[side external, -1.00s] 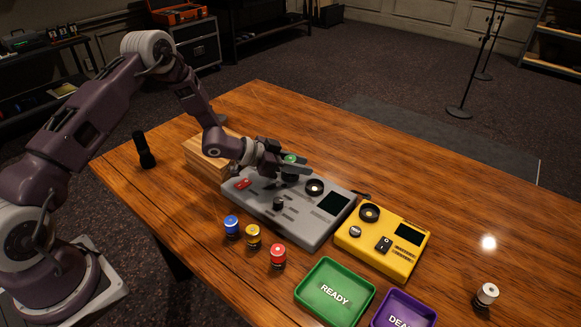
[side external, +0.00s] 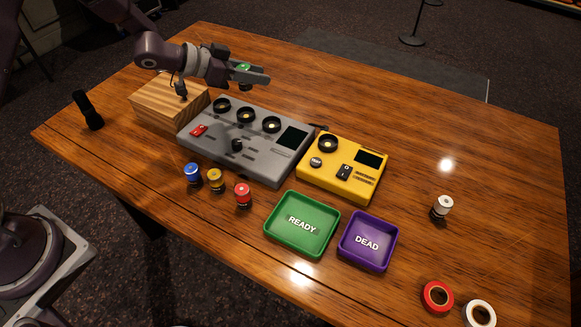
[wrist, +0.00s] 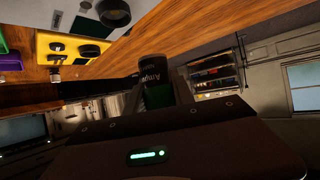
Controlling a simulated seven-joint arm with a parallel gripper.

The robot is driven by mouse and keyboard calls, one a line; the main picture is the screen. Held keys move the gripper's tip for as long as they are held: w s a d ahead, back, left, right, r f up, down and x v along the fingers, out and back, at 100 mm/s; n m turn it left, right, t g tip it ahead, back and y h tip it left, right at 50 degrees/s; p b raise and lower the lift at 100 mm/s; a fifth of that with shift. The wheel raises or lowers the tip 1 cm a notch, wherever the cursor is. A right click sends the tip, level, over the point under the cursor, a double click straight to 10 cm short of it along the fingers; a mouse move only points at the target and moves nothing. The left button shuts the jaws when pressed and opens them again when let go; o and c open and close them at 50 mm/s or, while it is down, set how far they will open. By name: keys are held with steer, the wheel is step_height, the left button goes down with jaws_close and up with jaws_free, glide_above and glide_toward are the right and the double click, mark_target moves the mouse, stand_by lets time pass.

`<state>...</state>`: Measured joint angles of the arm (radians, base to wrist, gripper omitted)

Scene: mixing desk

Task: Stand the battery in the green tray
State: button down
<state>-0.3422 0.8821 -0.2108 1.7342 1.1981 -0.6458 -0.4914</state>
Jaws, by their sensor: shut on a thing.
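My gripper (side external: 258,76) is shut on a battery with a green top (side external: 244,68), held in the air above the back of the grey device. In the wrist view the battery (wrist: 154,70) shows as a dark cylinder with pale lettering and a green part between the fingers. The green tray (side external: 282,238), labelled READY, lies on the table toward the front, well away from the gripper. It looks empty.
The grey device (side external: 215,140) with three round sockets and the yellow device (side external: 320,182) stand between gripper and tray. Blue (side external: 193,174), yellow (side external: 216,180) and red (side external: 243,195) batteries stand left of the tray. A purple tray (side external: 355,258) is at its right.

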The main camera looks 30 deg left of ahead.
steer(key=s+d+f+m+g+h, duration=0.1)
steer(key=s+d, duration=0.3)
steer(key=d, duration=0.3)
steer(key=s+d+f+m+g+h, duration=0.15)
steer(key=s+d, duration=0.25)
steer(key=d, duration=0.4)
steer(key=m+g, duration=0.1)
steer(key=m, duration=0.1)
glide_above(309, 207)
steer(key=shift+h, duration=0.35)
step_height(309, 207, down, 10)
steer(key=shift+f, duration=0.2)
steer(key=shift+f, duration=0.1)
steer(key=c, duration=1.1)
jaws_free()
